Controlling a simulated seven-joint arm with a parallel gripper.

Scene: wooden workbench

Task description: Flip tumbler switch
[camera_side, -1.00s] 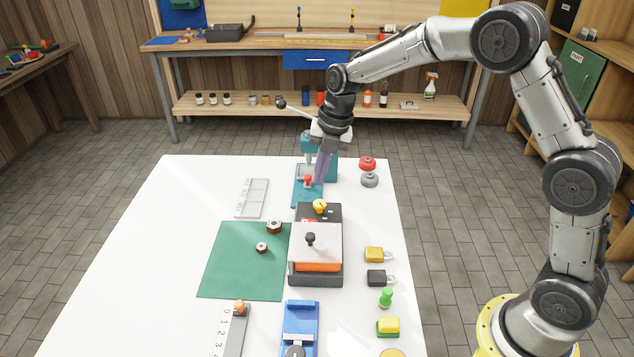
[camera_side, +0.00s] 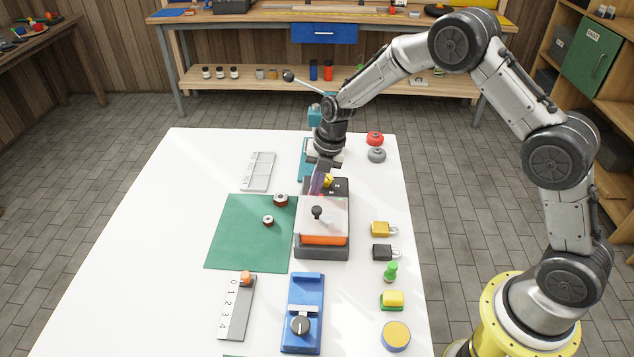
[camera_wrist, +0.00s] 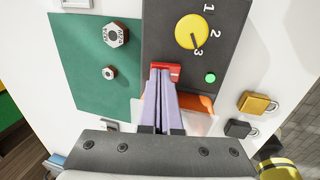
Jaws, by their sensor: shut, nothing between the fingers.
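A dark control box (camera_wrist: 175,17) carries a red switch (camera_wrist: 173,69), a yellow dial (camera_wrist: 190,31) marked 1, 2 and 3, and a lit green lamp (camera_wrist: 210,77). In the side view the box (camera_side: 306,249) stands near the table's middle, and the yellow dial (camera_side: 328,181) shows near its far end. My gripper (camera_wrist: 160,70) is shut and empty, with its fingertips at the red switch and overlapping its left part. I cannot tell whether they touch it. In the side view my gripper (camera_side: 316,192) points down over the box, and the red switch is hidden there.
A clear cover with a black knob (camera_side: 317,211) and an orange part (camera_side: 323,240) are on the box's near part. A green mat (camera_side: 240,235) with two nuts lies left. Padlocks (camera_side: 381,229) stand right. A blue device (camera_side: 306,282) is in front, a teal press (camera_side: 304,165) behind.

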